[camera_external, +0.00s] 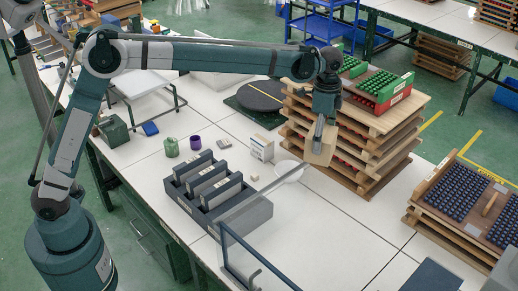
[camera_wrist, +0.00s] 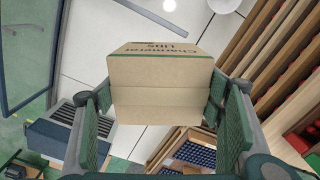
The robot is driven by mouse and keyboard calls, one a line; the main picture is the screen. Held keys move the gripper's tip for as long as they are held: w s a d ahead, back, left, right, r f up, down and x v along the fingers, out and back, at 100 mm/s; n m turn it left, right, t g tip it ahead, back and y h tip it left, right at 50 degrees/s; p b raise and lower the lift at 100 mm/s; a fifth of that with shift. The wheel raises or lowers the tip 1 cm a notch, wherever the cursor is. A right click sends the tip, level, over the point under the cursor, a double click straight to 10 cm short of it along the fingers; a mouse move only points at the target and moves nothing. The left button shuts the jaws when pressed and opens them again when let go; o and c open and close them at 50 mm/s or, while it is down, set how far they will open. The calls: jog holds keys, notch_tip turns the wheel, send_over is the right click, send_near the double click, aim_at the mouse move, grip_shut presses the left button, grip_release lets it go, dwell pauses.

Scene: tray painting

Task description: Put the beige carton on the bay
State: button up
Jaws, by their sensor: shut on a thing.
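My gripper (camera_external: 319,133) is shut on the beige carton (camera_external: 321,149) and holds it in the air, left of the wooden tray stack. In the wrist view the carton (camera_wrist: 160,82) sits between both finger pads (camera_wrist: 161,112), with dark green print along its upper edge. No bay is plainly marked. A dark grey slotted rack (camera_external: 243,216) with upright grey panels stands on the white table, left of and below the carton. A flat dark blue-grey pad (camera_external: 432,276) lies at the bottom right; I cannot tell which is the bay.
The stack of wooden trays (camera_external: 371,185) with red and green items stands close right of the carton. A rail (camera_external: 250,256) stands in front. The white table is clear at lower centre.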

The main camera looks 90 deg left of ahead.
jog(key=w+d+m, duration=0.3)
jog(key=d+m, duration=0.2)
jog(key=d, duration=2.2)
notch_tip(320, 180, down, 26)
jog(key=shift+s+a, duration=0.15)
jog(key=shift+s, duration=0.1)
jog(key=shift+f, duration=0.1)
notch_tip(320, 180, down, 6)
jog(key=shift+f+b, duration=0.45)
jog(key=shift+f, duration=1.45)
jog(key=shift+f, duration=0.15)
